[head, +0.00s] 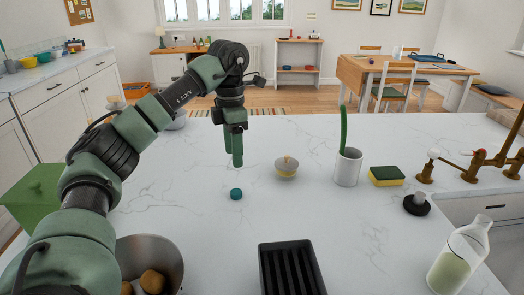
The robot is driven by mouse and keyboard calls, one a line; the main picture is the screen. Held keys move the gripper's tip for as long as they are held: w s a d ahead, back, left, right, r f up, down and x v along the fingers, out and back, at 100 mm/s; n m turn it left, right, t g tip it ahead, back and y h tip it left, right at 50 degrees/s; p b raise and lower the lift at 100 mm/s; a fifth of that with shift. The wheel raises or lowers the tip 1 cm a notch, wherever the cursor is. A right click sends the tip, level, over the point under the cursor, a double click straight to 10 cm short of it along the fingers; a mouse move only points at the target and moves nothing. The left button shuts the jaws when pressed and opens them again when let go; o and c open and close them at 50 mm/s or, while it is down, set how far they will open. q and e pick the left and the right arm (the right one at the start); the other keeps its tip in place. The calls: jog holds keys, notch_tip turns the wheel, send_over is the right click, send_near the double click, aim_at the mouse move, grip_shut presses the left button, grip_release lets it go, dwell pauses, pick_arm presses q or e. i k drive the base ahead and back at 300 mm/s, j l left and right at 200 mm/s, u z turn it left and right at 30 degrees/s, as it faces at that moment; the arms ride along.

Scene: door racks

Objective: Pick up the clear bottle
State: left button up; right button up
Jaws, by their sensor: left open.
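The clear bottle (459,258) stands upright on the white marble counter (200,200) at the lower right of the head view. It holds a pale liquid in its lower part, and its bottom is near the frame's edge. My left gripper (235,158) points down over the counter left of the middle, far to the left of the bottle and farther back. It is open and nothing shows in it; its fingers overlap from this angle. My right gripper is not in view.
A black slotted rack (290,268) and a metal bowl (170,258) with brown items stand in front. A brass tap (482,160) is behind the bottle.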

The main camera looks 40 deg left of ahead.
aim_at(467, 247)
jog(key=k+l, duration=0.5)
jog(key=l, duration=0.15)
jog(key=k+l, duration=0.5)
jog(key=l, duration=0.15)
jog(key=k+l, duration=0.55)
jog(key=l, duration=0.1)
